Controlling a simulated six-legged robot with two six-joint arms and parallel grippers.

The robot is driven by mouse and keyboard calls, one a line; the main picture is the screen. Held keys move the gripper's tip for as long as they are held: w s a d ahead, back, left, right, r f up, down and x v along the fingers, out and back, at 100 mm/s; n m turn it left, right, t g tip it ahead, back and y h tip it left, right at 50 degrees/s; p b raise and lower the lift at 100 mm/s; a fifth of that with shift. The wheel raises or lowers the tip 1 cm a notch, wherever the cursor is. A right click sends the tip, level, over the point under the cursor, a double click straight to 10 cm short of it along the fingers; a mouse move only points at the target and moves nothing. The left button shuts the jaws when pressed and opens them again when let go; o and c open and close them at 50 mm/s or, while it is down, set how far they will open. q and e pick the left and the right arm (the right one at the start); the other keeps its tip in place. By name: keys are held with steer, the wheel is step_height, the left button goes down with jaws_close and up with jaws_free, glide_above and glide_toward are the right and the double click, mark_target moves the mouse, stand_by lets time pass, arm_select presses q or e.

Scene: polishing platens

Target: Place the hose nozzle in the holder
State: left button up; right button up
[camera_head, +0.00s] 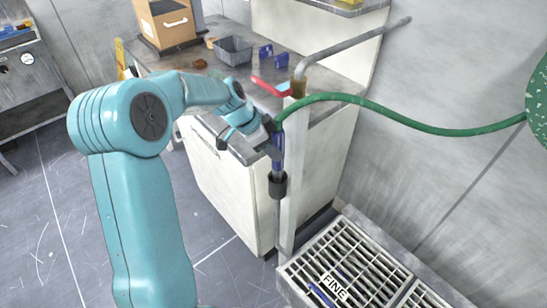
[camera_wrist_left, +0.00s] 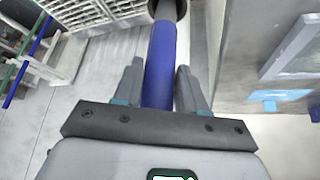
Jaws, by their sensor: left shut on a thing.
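The hose nozzle (camera_head: 278,146) has a blue body and hangs nearly upright beside the pale post (camera_head: 291,190). The green hose (camera_head: 345,98) runs from its top to the right. My left gripper (camera_head: 272,136) is shut on the blue body. In the left wrist view the blue nozzle (camera_wrist_left: 160,58) lies between the two fingers of my left gripper (camera_wrist_left: 158,78). A dark collar (camera_head: 278,185) sits at the nozzle's lower end, with a grey rod below it. I cannot tell whether the collar is the holder or part of the nozzle. My right gripper is not in view.
A counter (camera_head: 215,75) behind bears a grey bin (camera_head: 234,50), blue pieces and a wooden box (camera_head: 166,22). A slatted grate (camera_head: 345,268) labelled FINE is at lower right. Floor at left is clear.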

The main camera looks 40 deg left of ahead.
arm_select(q)
step_height(320, 180, down, 4)
steer(key=shift+f, duration=0.1)
steer(key=shift+w+f+p, duration=0.2)
steer(key=shift+f+p, duration=0.1)
steer(key=shift+p, duration=0.05)
steer(key=shift+s+r, duration=0.1)
steer(key=o, duration=1.2)
steer(key=shift+f, duration=0.2)
steer(key=shift+o, duration=0.2)
steer(key=shift+r, duration=0.1)
